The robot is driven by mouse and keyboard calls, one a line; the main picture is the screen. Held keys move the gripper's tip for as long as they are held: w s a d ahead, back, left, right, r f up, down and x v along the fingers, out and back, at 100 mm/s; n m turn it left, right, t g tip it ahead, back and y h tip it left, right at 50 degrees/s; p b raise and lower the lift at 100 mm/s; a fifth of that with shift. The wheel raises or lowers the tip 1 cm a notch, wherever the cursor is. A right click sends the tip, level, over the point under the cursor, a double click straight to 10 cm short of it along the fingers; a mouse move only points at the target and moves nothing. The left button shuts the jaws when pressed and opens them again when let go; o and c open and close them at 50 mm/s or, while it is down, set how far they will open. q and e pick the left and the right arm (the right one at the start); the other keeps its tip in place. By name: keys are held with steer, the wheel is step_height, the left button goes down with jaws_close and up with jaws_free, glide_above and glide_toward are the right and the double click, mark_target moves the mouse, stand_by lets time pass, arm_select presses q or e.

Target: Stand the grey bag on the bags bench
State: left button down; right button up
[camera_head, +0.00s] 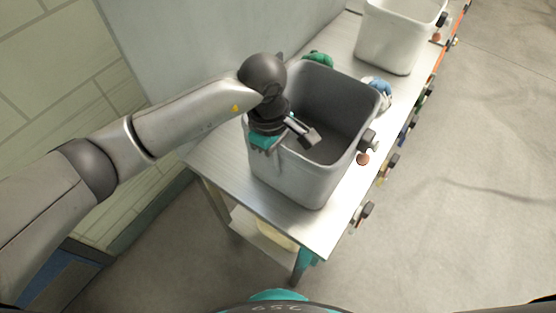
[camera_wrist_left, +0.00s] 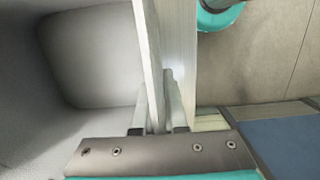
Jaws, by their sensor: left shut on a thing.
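A grey open-topped bag (camera_head: 318,183), stiff and bin-like, stands upright on the pale metal bench (camera_head: 222,168). Its inside looks empty. My left gripper (camera_head: 266,152) reaches down over the bag's left rim in the head view. In the left wrist view its fingers (camera_wrist_left: 160,110) are shut on the bag's thin wall (camera_wrist_left: 178,45), with the bag's inside to the left and the floor to the right. The fingertips are mostly hidden in the head view. My right gripper is not in view.
A white open container (camera_head: 392,38) stands farther back on the bench. A green object (camera_head: 318,60) and a blue-and-white one (camera_head: 379,92) sit beside the grey bag. Several knob-like fittings line the bench's right edge. A grey panel rises behind; floor lies open to the right.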

arm_select(q)
steer(key=c, duration=1.4)
jaws_free()
steer(key=shift+f, duration=0.15)
steer(key=o, duration=0.4)
steer(key=shift+o, duration=0.2)
steer(key=shift+r, duration=0.2)
steer(key=r, duration=0.8)
steer(key=w+a+r, duration=0.1)
steer(key=r, duration=0.3)
steer(key=shift+a+b, duration=0.1)
steer(key=shift+b, duration=0.2)
